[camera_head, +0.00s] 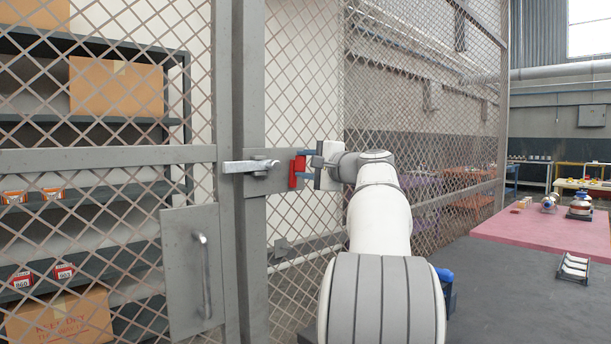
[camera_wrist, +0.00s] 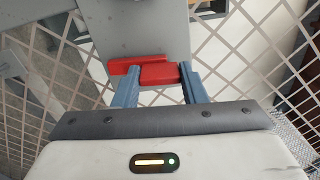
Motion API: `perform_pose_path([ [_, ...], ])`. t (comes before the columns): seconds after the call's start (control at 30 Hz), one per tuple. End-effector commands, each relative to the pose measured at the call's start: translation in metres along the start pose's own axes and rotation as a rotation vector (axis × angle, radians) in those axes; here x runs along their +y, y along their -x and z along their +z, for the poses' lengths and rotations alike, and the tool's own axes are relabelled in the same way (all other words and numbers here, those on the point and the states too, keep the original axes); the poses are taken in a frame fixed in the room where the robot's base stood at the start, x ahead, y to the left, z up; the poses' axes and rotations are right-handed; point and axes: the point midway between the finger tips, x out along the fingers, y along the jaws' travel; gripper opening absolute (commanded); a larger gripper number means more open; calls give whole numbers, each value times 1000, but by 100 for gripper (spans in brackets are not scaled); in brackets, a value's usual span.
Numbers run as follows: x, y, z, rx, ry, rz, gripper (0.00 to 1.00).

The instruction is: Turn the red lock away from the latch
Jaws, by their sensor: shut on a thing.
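The red lock (camera_head: 297,169) is on a grey plate on the mesh gate, just right of the metal latch bar (camera_head: 250,165). In the wrist view the red lock (camera_wrist: 158,74) lies between the two blue-grey fingers. My gripper (camera_head: 310,167) reaches it from the right. It also shows in the wrist view (camera_wrist: 158,86), shut on the red lock, with a finger on each side. The latch bar lies across the gate post and the door frame. The fingers partly hide the sides of the lock.
A mesh door with a handle plate (camera_head: 193,270) stands at the left, with shelves of boxes (camera_head: 116,87) behind it. Mesh panels (camera_head: 420,110) run behind my arm. A red-topped table (camera_head: 540,228) with objects stands at the right.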

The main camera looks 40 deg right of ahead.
Motion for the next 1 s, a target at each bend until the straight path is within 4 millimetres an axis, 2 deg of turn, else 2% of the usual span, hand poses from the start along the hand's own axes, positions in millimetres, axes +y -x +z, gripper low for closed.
perform_pose_path([
  [0.3, 1, 0, 0, -1, 92, 1, 15],
  [0.77, 1, 0, 0, -1, 105, 2, 15],
  [0.8, 1, 0, 0, -1, 105, 2, 40],
  [1.0, 1, 0, 0, -1, 104, 1, 56],
])
